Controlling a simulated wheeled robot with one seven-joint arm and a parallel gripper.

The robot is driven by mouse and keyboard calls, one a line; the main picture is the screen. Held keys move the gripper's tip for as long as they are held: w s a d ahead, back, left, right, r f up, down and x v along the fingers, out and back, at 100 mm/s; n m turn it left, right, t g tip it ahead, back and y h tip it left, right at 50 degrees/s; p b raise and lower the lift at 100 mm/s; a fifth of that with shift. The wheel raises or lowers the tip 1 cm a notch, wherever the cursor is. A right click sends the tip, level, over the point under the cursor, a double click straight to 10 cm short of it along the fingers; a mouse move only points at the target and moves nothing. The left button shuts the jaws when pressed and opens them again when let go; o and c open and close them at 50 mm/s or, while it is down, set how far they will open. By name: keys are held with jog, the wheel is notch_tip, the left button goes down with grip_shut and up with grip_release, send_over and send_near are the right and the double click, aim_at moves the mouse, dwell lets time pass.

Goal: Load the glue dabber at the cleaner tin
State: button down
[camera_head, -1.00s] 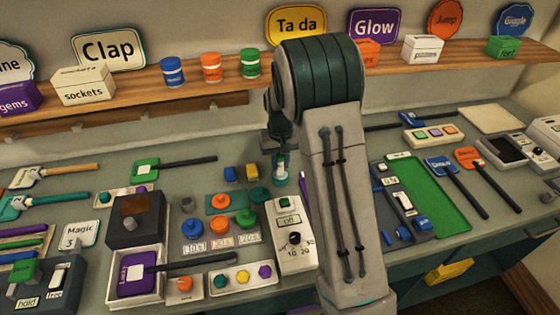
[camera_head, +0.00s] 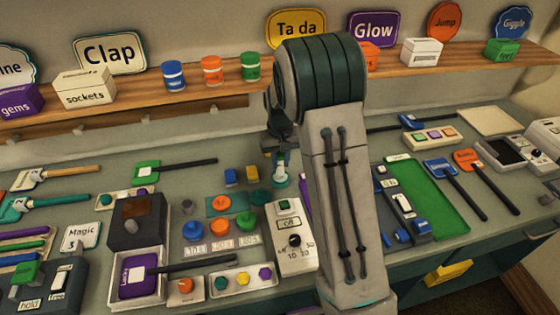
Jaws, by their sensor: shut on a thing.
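My gripper (camera_head: 280,164) points down over the back middle of the bench, partly hidden by my own arm. It is shut on a small pale and teal thing (camera_head: 281,180), which may be the glue dabber; its shape is too small to be sure. Left of it, three low round tins stand in a row: blue (camera_head: 194,231), orange (camera_head: 220,226) and green (camera_head: 246,219). Small labels lie in front of them, but I cannot read which one is the cleaner. My gripper is apart from these tins.
A grey switch box with a dial (camera_head: 291,238) stands right of the tins. Small blue (camera_head: 230,175) and yellow (camera_head: 252,174) blocks sit near my gripper. A green mat (camera_head: 430,190) lies beyond my arm at right.

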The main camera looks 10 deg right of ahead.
jog(key=shift+r+p, duration=1.45)
jog(key=shift+r, duration=1.25)
